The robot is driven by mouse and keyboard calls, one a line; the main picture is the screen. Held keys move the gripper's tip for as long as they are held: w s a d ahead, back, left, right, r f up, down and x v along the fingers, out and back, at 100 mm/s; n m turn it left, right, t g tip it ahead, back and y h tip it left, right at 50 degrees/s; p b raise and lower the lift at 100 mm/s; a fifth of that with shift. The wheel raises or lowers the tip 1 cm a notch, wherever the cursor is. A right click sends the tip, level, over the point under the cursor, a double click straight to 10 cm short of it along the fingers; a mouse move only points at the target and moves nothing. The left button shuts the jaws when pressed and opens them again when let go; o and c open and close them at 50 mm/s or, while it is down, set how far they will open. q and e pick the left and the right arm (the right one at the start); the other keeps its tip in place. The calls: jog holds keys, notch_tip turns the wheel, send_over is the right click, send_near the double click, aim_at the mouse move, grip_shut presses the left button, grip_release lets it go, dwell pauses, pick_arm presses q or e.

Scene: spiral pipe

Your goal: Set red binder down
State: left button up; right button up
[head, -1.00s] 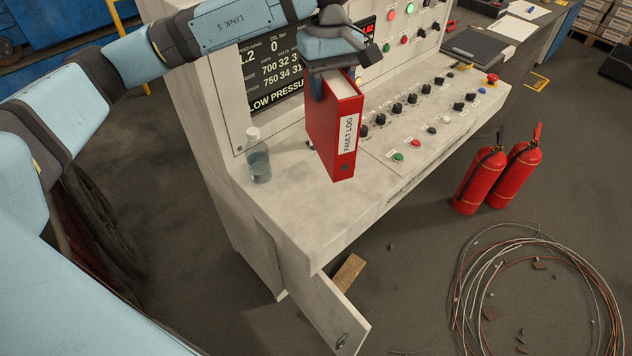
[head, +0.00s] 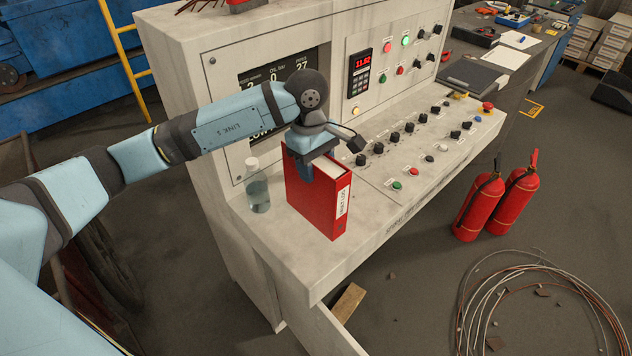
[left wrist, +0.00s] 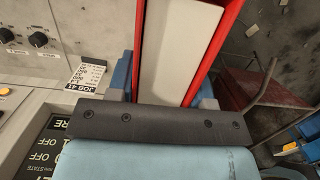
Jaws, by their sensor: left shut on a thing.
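The red binder (head: 312,202) has a white "FAULT LOG" spine label and stands upright over the left part of the console's pale desk (head: 285,238). Its lower edge is at or very close to the desk surface; I cannot tell whether it touches. My left gripper (head: 312,165) is shut on the binder's top from above. In the left wrist view the binder (left wrist: 213,52) sits between the two blue fingers, with its pale page block facing the camera. My right gripper is not in view.
A clear bottle (head: 258,192) stands just left of the binder. Control knobs and buttons (head: 395,138) cover the desk to the right. The desk's front edge is close to the binder. Two red fire extinguishers (head: 497,205) and a cable coil (head: 535,310) are on the floor.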

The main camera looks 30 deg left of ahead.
aim_at(324, 201)
pick_arm(q)
jog(key=shift+f, duration=0.9)
jog(key=shift+f+p, duration=0.35)
jog(key=shift+f, duration=1.7)
jog(key=o, duration=1.3)
